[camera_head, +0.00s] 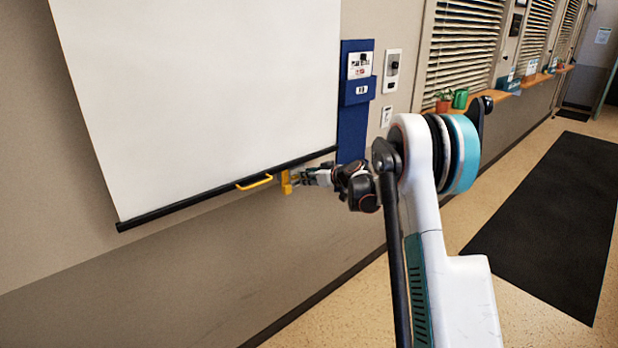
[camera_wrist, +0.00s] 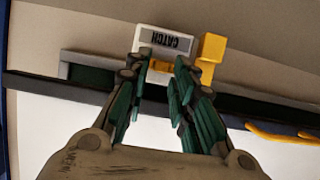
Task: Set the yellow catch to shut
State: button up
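The yellow catch (camera_wrist: 211,52) sits beside a small pale plate (camera_wrist: 166,41) marked CATCH, which appears upside down in the wrist view. A yellow piece (camera_wrist: 162,68) of it shows between my fingertips. In the head view the yellow catch (camera_head: 287,182) is at the lower edge of the white screen (camera_head: 215,90), near its right end. My gripper (camera_wrist: 162,66) is right at the catch with its two fingers apart, one on each side of the yellow piece. I cannot tell whether the fingers touch it. The gripper also shows small in the head view (camera_head: 297,178).
A yellow pull handle (camera_head: 255,182) hangs on the screen's black bottom bar (camera_head: 190,205), just left of the catch. A blue wall panel (camera_head: 351,125) is to the right of the screen. A dark mat (camera_head: 560,220) lies on the open floor at right.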

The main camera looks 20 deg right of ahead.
grip_shut()
jog(key=shift+s+a, duration=0.3)
jog(key=shift+a, duration=0.6)
jog(key=shift+s+a, duration=0.3)
jog(key=shift+a, duration=0.55)
jog(key=o, duration=0.6)
grip_release()
jog(key=shift+a, duration=0.1)
jog(key=shift+s+d+r, duration=0.15)
jog(key=shift+s+d, duration=0.05)
jog(key=shift+s, duration=0.1)
send_near(294, 179)
jog(key=v, duration=0.6)
jog(key=shift+s, duration=0.15)
